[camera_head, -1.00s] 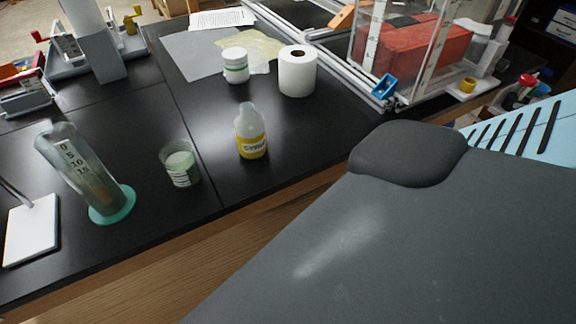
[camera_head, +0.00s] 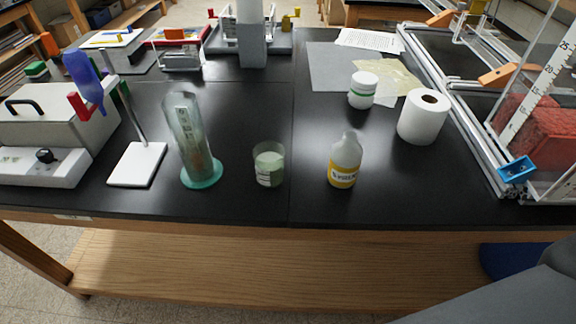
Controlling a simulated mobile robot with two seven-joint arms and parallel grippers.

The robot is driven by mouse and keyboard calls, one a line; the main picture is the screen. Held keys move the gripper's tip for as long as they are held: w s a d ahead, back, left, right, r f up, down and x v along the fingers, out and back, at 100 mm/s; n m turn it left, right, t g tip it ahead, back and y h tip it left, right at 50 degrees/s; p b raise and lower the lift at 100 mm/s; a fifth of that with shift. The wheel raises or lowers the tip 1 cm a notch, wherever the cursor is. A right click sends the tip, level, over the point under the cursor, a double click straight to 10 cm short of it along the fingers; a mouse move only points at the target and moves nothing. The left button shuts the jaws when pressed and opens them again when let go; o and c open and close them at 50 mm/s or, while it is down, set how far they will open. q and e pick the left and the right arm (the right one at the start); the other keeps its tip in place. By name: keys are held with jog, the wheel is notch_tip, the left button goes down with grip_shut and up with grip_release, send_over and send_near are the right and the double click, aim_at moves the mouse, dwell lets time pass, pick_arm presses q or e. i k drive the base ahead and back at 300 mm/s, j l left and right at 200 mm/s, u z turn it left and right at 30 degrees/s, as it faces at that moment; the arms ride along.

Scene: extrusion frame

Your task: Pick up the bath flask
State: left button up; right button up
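No vessel here is clearly marked as the bath flask. A translucent bottle (camera_head: 345,160) with a yellow label stands upright near the bench's front edge, right of centre; its print is too small to read. Left of it is a small beaker (camera_head: 268,165) with pale green contents. Further left is a tall clear graduated cylinder (camera_head: 190,140) on a green foot. Neither gripper is in view.
The black bench (camera_head: 240,205) is clear around these vessels. A white paper roll (camera_head: 423,116) stands at right, before a metal extrusion frame (camera_head: 455,110) and a blue bracket (camera_head: 517,168). A stand with a white base (camera_head: 137,164) and a grey-white instrument (camera_head: 45,140) are at left.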

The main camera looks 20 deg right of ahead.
aim_at(268, 156)
jog(key=l, duration=0.4)
jog(key=k+l, duration=0.1)
jog(key=l, duration=0.35)
jog(key=k+l+u, duration=0.1)
jog(key=l, duration=0.3)
